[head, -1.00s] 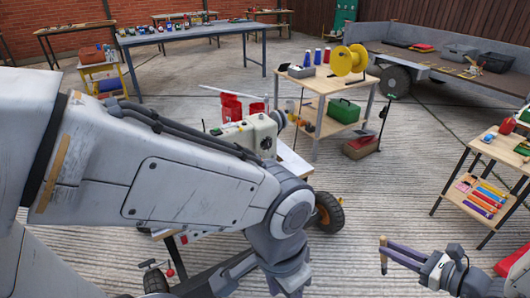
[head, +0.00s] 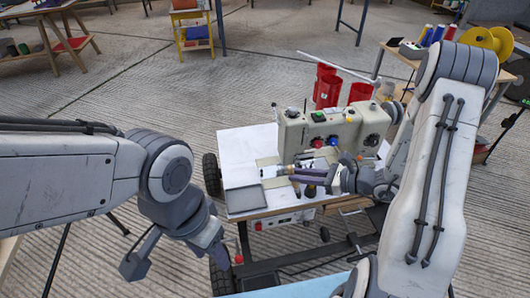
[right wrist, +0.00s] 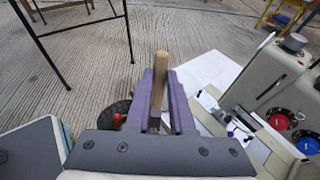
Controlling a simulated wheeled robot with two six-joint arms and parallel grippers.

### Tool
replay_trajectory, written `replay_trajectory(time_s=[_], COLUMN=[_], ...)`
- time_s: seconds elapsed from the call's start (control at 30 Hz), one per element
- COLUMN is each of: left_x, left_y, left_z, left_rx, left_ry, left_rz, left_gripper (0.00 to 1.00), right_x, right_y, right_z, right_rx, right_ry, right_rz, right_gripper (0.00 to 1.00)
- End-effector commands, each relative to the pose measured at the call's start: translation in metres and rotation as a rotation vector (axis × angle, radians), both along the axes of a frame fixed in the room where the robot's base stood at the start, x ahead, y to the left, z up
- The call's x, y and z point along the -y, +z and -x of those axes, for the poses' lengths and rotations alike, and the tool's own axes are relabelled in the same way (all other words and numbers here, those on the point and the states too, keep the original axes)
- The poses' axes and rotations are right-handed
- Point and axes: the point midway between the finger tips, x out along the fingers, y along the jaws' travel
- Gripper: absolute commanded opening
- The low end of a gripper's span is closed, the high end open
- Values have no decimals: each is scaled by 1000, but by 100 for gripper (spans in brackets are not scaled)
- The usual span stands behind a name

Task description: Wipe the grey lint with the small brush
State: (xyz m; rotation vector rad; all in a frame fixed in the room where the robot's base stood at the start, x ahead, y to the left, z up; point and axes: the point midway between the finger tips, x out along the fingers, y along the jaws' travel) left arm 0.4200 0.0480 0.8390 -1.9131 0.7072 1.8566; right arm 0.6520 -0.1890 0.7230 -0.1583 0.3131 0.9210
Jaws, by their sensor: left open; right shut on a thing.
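The small brush shows as a wooden handle (right wrist: 158,85) between the purple fingers of my right gripper in the right wrist view. In the head view my right gripper (head: 290,173) is shut on it, in front of the sewing machine (head: 325,130) and above the worktable (head: 240,150). My left gripper (head: 177,267) is open and empty, to the left of the table's front edge. I cannot pick out the grey lint; the right gripper covers part of the machine's front.
Red containers (head: 326,86) stand behind the machine. A side table with yellow spool (head: 487,42) is at the back right.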

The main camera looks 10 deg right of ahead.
Motion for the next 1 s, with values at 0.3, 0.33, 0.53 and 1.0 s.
replay_trajectory(time_s=[0.3,0.33,0.53,1.0], left_x=[0,0,0,0], left_y=[-96,-104,-144,-172], left_z=[0,0,0,0], left_rx=[-1,-1,-1,0], left_ry=[0,0,0,0], left_rz=[-1,-1,-1,0], left_gripper=[50,50,50,50], right_x=[22,24,41,51], right_y=[-62,-66,-79,-96], right_z=[-65,-71,-103,-115], right_rx=[111,125,203,242], right_ry=[-122,-135,-196,-224], right_rz=[-120,-134,-217,-260], right_gripper=[0,0,0,0])
